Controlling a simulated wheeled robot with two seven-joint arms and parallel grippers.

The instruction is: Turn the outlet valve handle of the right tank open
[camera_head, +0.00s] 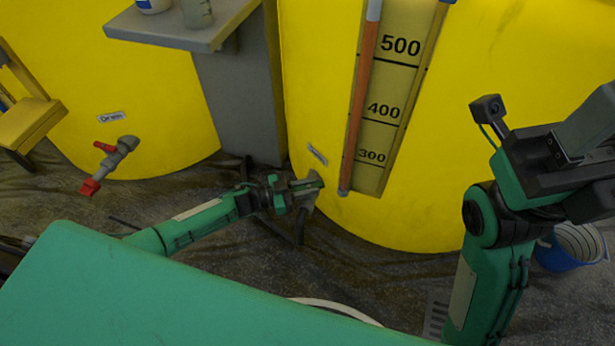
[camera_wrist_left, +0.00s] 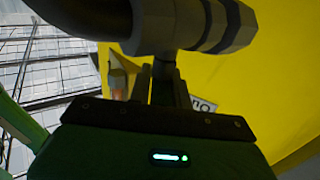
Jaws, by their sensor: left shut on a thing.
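The right tank (camera_head: 450,190) is a large yellow tank with a level scale. Its grey outlet valve (camera_head: 310,201) sits low on the front, mostly covered by my left gripper (camera_head: 305,186). In the left wrist view the grey valve body (camera_wrist_left: 190,22) crosses the top, and my left gripper (camera_wrist_left: 165,85) is shut just below it on the valve handle. Little of the handle shows between the fingers, so I cannot tell its angle. My right arm stands at the right of the head view; its fingers are out of the picture.
The left tank (camera_head: 150,100) has a grey valve (camera_head: 122,148) with red parts. A grey shelf (camera_head: 185,38) with containers juts out between the tanks. A yellow step (camera_head: 28,122) stands far left, and a blue bucket (camera_head: 562,252) stands far right. Hoses lie on the floor.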

